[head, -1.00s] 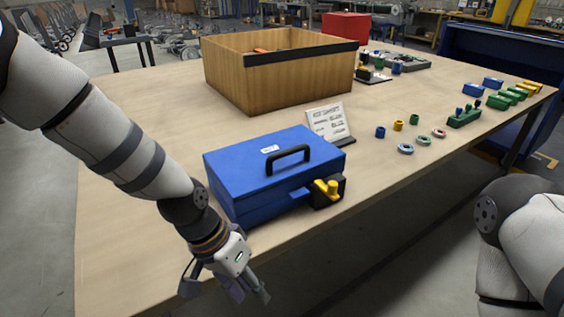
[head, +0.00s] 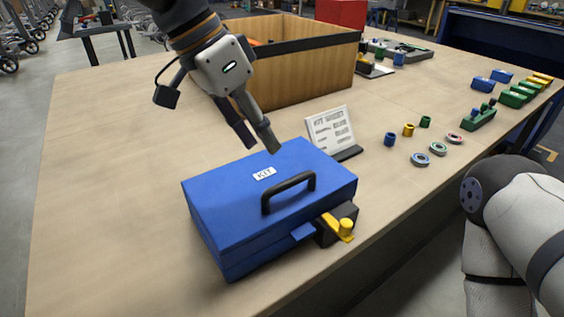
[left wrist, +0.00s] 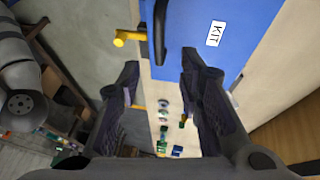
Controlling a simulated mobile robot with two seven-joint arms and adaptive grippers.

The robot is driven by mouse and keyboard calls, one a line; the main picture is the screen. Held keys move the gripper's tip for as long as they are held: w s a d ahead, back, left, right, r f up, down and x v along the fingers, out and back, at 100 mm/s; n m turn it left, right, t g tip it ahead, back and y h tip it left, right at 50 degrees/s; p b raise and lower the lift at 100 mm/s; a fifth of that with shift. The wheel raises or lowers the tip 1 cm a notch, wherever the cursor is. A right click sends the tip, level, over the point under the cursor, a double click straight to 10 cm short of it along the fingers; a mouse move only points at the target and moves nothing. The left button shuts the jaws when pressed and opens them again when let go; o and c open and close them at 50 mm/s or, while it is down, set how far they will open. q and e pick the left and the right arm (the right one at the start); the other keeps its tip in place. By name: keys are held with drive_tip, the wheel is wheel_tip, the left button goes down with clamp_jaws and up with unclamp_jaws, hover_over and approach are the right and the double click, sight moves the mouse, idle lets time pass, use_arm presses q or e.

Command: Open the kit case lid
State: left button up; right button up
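The blue kit case (head: 235,225) stands on the table with its lid (head: 225,195) closed. A black handle (head: 288,186) and a KIT label are on the lid. At its front right is a black block with a yellow latch knob (head: 346,225). My left gripper (head: 261,148) is above the lid's far side, pointing down, with its fingers apart and nothing between them. In the left wrist view the lid (left wrist: 232,50), handle (left wrist: 159,30) and yellow knob (left wrist: 120,40) show beyond the open fingers. My right gripper is out of view; only part of that arm shows.
A kit sheet on a stand (head: 331,131) is just behind the case. A wooden box (head: 310,80) is farther back. Small rings and cylinders (head: 420,159) and coloured blocks (head: 513,98) lie to the right. The table left of the case is clear.

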sight(289, 180)
use_arm(q)
drive_tip(key=x, duration=0.9)
drive_tip(key=shift+s+f, duration=0.1)
drive_tip(key=shift+s, duration=0.05)
clamp_jaws()
